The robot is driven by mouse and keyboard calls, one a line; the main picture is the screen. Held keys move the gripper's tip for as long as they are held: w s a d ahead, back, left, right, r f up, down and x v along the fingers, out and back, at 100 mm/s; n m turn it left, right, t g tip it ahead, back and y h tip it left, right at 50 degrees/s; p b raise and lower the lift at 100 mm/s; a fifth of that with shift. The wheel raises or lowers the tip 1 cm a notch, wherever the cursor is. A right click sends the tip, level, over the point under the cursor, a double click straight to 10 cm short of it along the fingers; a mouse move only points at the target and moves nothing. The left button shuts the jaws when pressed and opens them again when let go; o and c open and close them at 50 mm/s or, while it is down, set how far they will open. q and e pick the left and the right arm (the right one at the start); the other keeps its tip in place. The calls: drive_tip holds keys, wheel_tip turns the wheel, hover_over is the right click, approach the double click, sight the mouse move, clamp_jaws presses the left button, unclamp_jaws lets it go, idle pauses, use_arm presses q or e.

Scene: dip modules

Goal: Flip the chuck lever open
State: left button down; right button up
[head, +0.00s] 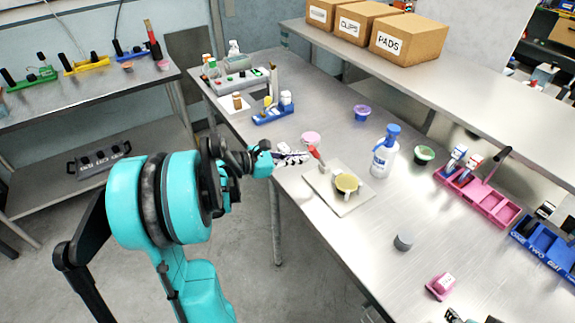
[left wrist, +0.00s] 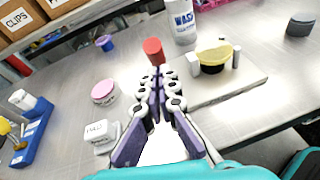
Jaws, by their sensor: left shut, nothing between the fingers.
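The chuck (head: 346,184), round with a yellow top and pale side posts, sits on a square beige plate (head: 325,196) on the steel table. It also shows in the left wrist view (left wrist: 213,57). The lever's red grip (head: 313,152) rises on the chuck's left side; in the left wrist view the red grip (left wrist: 153,50) stands just beyond my fingertips. My left gripper (head: 303,157) is shut and empty, its tips close to the red grip; I cannot tell if they touch. Dark tips at the bottom edge look like my right gripper (head: 472,319), mostly cut off.
A white wash bottle (head: 382,158) stands right of the plate. A pink disc (head: 311,138) lies behind my left gripper. A blue rack (head: 272,114) is farther left, a pink rack (head: 485,200) at right, and a grey cylinder (head: 403,241) nearer the front. Table front is mostly clear.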

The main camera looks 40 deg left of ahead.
use_arm(q)
drive_tip(key=shift+w+d+r, duration=0.1)
drive_tip(key=shift+w, duration=0.1)
idle(0.3)
use_arm(e)
wheel_tip(320, 180, up, 3)
drive_tip(key=p, duration=0.2)
drive_tip(key=shift+f+p, duration=0.2)
drive_tip(key=shift+p, duration=0.15)
use_arm(q)
drive_tip(key=w+r+g+p, duration=0.1)
drive_tip(key=p, duration=0.1)
drive_tip(key=w+d+r+g+y+p, duration=0.1)
drive_tip(key=w+g+p, duration=0.1)
drive_tip(key=w+d+r+g+y+p, duration=0.1)
drive_tip(key=r+p, duration=0.1)
drive_tip(key=shift+w+r+p, duration=0.1)
drive_tip(key=shift+w+p, duration=0.05)
drive_tip(key=shift+p, duration=0.15)
drive_tip(key=w+d+n+g+y+p, duration=0.1)
drive_tip(key=w+d+g+y+p, duration=0.1)
drive_tip(key=w+g+p, duration=0.3)
drive_tip(key=shift+w+d+g+y, duration=0.4)
drive_tip(key=shift+w+g+y, duration=0.3)
drive_tip(key=shift+w+g, duration=0.45)
use_arm(e)
wheel_tip(320, 180, up, 12)
drive_tip(key=shift+r, duration=0.1)
